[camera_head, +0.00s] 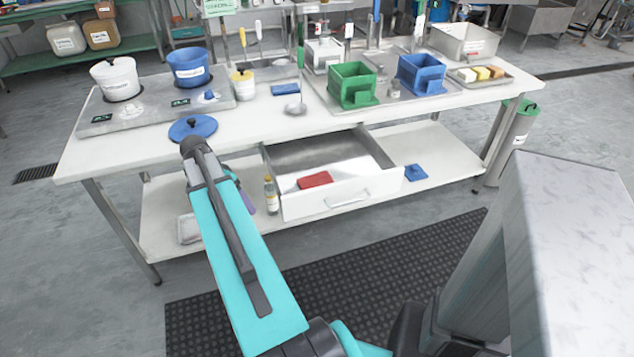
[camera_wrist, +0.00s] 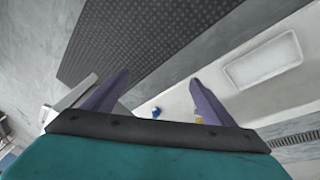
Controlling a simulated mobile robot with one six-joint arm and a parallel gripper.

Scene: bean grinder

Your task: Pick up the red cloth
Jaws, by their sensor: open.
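The red cloth (camera_head: 315,179) lies flat in the open drawer (camera_head: 354,194) under the worktable, near the drawer's front left. The cloth does not show in the wrist view. My gripper (camera_wrist: 160,77) shows two purple fingers spread wide apart with nothing held between them. In the head view my arm largely hides the gripper; a bit of purple shows beside the arm, left of the drawer and the cloth. I cannot tell the gripper's exact distance from the drawer.
A bottle (camera_head: 271,196) stands on the lower shelf close to the drawer's left front. A blue cloth-like item (camera_head: 415,173) lies on that shelf at right. A pale tray (camera_wrist: 263,60) shows in the wrist view. Blue and green bins (camera_head: 352,84) stand on the tabletop above.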

